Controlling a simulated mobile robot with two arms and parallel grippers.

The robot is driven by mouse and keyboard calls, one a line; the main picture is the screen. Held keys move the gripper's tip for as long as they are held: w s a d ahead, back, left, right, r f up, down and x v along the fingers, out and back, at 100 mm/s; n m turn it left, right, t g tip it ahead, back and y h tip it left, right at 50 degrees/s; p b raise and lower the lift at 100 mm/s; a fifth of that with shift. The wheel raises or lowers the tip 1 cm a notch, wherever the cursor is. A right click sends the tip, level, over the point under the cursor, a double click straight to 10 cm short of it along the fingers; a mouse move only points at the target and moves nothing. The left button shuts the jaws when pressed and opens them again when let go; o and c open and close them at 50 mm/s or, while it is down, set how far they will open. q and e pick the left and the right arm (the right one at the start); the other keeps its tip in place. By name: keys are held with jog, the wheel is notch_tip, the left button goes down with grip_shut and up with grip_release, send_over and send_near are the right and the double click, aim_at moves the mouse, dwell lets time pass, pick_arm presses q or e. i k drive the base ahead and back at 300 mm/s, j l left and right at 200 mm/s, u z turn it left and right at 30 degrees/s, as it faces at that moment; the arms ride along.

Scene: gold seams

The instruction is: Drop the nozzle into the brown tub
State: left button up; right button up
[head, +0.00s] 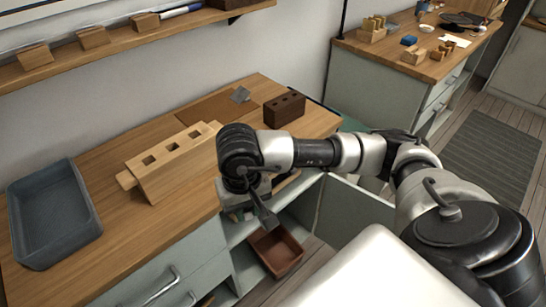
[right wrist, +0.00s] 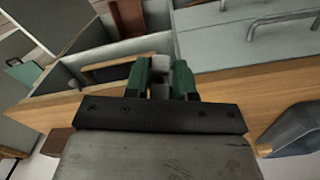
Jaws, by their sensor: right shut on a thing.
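The brown tub (head: 275,250) sits on a shelf inside the open cabinet under the worktop, its open top facing up. My right gripper (head: 252,208) is over the front edge of the worktop, above and a little left of the tub. In the right wrist view the green fingers of the right gripper (right wrist: 161,78) are closed on a small grey piece, seemingly the nozzle (right wrist: 159,89), mostly hidden between them. My left gripper is in neither view.
On the worktop are a blue-grey tray (head: 55,225), a wooden block with square holes (head: 172,165) and a dark brown block (head: 284,109). An open cabinet door (head: 350,217) stands right of the tub. A wall shelf (head: 120,42) runs above.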

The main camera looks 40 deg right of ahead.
aim_at(276, 257)
jog(key=z, duration=1.2)
